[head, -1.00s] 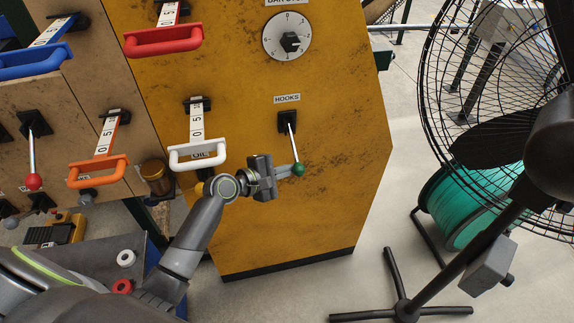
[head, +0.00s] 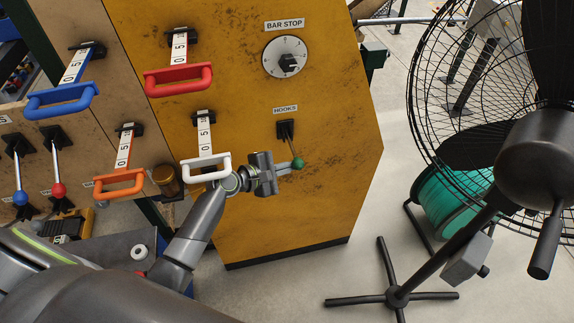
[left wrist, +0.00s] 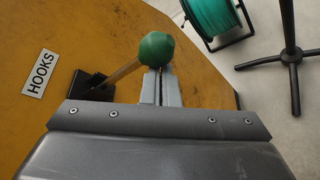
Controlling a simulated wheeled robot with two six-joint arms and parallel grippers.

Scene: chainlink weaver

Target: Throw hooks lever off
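The hooks lever (head: 291,147) sits on the yellow panel below the HOOKS label, with a thin shaft and a green ball knob (head: 298,163). The lever juts outward and down from its black mount. My left gripper (head: 288,168) is at the knob from the left, its fingertips touching or nearly touching it. In the left wrist view the green knob (left wrist: 156,49) lies at the tips of the fingers (left wrist: 162,78) and partly hides them. The fingers look closed together with only a thin gap, and the knob is not between them. My right gripper is out of view.
A white handle (head: 206,167) is close beside my left wrist; orange (head: 120,182), red (head: 178,80) and blue (head: 60,100) handles are further left. A BAR STOP dial (head: 285,56) is above the lever. A black fan (head: 500,150) stands right. Panel below the lever is clear.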

